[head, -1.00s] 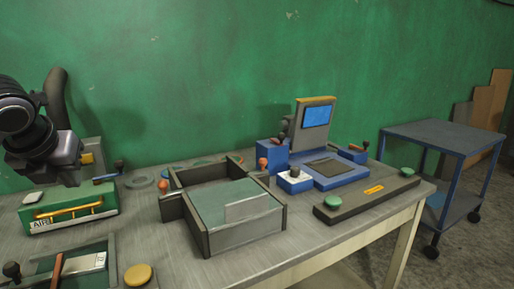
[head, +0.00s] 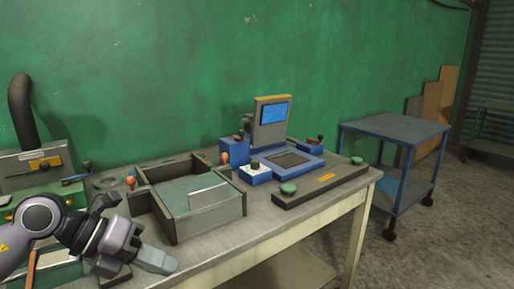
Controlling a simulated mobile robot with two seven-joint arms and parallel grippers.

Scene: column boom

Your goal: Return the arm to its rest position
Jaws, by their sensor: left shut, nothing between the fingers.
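My left arm comes in from the lower left of the head view. Its gripper (head: 158,262) is shut and empty, over the near left part of the workbench (head: 262,236), in front of the open tray. The arm hides part of the green box and other items at the bench's left end. My right gripper is not in view.
A dark-walled open tray (head: 177,232) stands mid-bench. A blue device with a screen (head: 271,114) is behind it, and a dark bar with green buttons (head: 322,182) lies right. A blue cart (head: 397,131) stands on the floor at right.

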